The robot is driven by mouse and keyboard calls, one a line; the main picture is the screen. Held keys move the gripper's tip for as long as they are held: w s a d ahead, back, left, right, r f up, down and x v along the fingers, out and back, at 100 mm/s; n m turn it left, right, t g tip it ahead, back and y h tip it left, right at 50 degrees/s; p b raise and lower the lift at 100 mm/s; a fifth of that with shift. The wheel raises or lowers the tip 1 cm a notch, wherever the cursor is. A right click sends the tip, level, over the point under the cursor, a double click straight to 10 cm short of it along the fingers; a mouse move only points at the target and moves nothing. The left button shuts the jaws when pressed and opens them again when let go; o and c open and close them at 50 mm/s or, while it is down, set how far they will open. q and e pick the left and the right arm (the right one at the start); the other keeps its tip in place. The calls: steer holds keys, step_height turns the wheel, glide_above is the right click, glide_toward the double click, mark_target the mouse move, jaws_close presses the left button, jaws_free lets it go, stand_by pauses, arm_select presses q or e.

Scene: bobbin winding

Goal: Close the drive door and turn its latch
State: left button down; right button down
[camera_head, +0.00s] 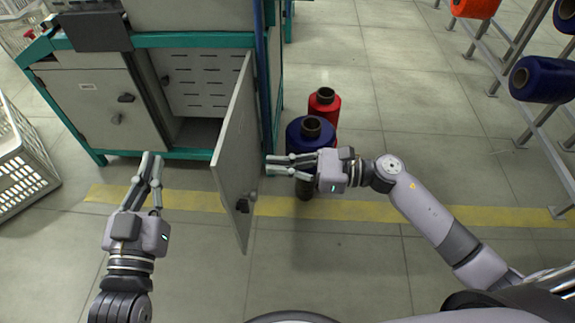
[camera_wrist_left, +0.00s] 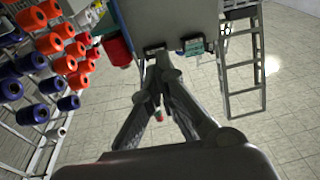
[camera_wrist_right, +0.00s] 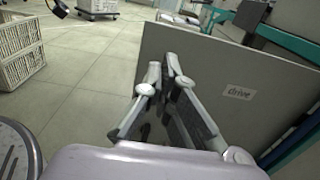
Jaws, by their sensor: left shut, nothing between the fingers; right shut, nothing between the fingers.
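The drive door (camera_head: 232,150) is a grey panel swung wide open from the cabinet, standing out toward me. Its dark latch (camera_head: 243,205) is near the lower free edge. My right gripper (camera_head: 267,164) is shut and empty, at the door's outer face; I cannot tell whether the tips touch it. In the right wrist view the door shows its "drive" label (camera_wrist_right: 239,92) beside the fingers. My left gripper (camera_head: 153,158) is shut and empty, left of the door and in front of the cabinet, and its fingers also show in the left wrist view (camera_wrist_left: 157,55).
The cabinet (camera_head: 200,40) has an open bay with a slotted back panel. A closed door (camera_head: 92,105) with dark latches is to its left. Blue (camera_head: 311,135) and red (camera_head: 324,102) spools stand just right of the drive door. A crate (camera_head: 22,160) is at far left.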

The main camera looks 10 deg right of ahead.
mark_target(222, 163)
steer(key=x, duration=0.9)
steer(key=shift+w+a, duration=0.1)
